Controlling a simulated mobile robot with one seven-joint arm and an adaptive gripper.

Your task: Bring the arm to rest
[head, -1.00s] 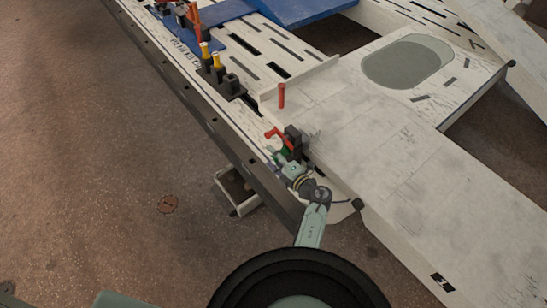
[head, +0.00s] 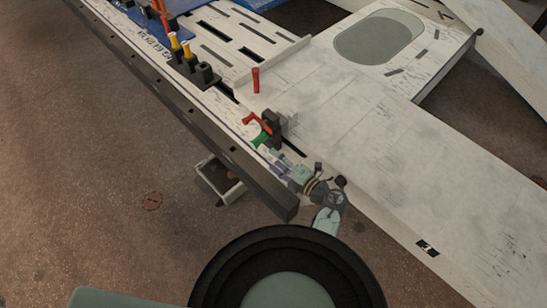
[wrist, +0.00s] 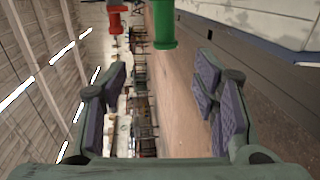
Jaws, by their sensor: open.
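My gripper (head: 284,168) is at the near end of the white frame bench (head: 390,150), beside a clamp with a red handle (head: 256,122) and a green handle (head: 261,138). In the wrist view my gripper (wrist: 160,105) is open, its pads wide apart with nothing between them. The green handle (wrist: 164,25) and the red handle (wrist: 116,18) hang at the top of that view, beyond the fingertips. In the head view the gripper is small and seems close to the green handle; I cannot tell whether they touch.
A red upright pin (head: 256,80) stands on the bench, with yellow-topped tools (head: 181,46) in a black holder farther along the edge. A small open box (head: 220,180) sits below the bench edge.

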